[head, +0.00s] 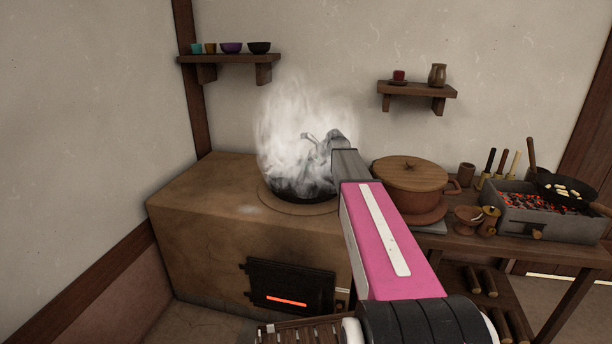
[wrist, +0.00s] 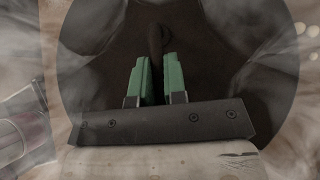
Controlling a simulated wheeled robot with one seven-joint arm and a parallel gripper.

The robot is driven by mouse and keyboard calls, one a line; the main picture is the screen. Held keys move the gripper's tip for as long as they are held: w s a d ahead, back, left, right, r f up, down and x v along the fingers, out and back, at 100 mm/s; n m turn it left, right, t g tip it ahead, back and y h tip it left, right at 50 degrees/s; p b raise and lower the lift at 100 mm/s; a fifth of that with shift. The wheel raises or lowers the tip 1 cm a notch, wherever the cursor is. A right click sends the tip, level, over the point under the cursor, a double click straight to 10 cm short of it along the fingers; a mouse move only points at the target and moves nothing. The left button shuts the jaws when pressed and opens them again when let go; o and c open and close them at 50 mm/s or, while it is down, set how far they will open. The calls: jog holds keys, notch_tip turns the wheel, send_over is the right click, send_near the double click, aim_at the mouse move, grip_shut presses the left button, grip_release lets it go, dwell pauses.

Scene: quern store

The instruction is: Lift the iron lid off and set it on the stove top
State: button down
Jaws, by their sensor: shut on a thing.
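The iron lid (wrist: 95,45) is a dark round disc that fills much of the wrist view. Its dark loop handle (wrist: 158,38) stands between the green fingers of my gripper (wrist: 153,62), which are shut on it. In the head view thick white steam hides my fingers and most of the lid. A dark rounded rim (head: 300,192) shows under the steam, at the round opening in the stove. I cannot tell whether the lid rests there or is raised. The brown stove top (head: 195,188) is bare to the left of the steam.
A lidded brown pot (head: 410,172) stands right of the stove, near my arm. Farther right are small clay cups (head: 468,218) and a brazier (head: 545,222) with glowing coals and a pan (head: 565,187). A glowing firebox door (head: 290,285) is in the stove's front. Wall shelves (head: 228,58) hang behind.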

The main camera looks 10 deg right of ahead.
jog(key=shift+r, duration=0.2)
jog(key=shift+r, duration=0.7)
notch_tip(320, 180, up, 3)
jog(key=shift+s+a+f, duration=0.1)
jog(key=shift+f, duration=0.05)
jog(key=s+a+r, duration=0.6)
jog(key=s+a, duration=0.1)
jog(key=w+a+f+m+t, duration=0.1)
jog(key=w+a+f, duration=0.1)
jog(key=a, duration=1.8)
jog(key=w+a+f+m, duration=0.1)
jog(key=w+a+f, duration=0.1)
jog(key=a, duration=1.7)
jog(key=shift+w+d+f, duration=1.1)
jog(key=shift+w+f, duration=0.45)
jog(key=shift+f, duration=0.2)
jog(key=shift+w+d+f, duration=1.05)
jog(key=shift+w+f, duration=0.55)
jog(key=shift+f, duration=0.15)
jog(key=shift+w+d+f, duration=1.1)
jog(key=shift+w+f, duration=0.45)
jog(key=shift+f, duration=0.2)
jog(key=shift+f, duration=0.1)
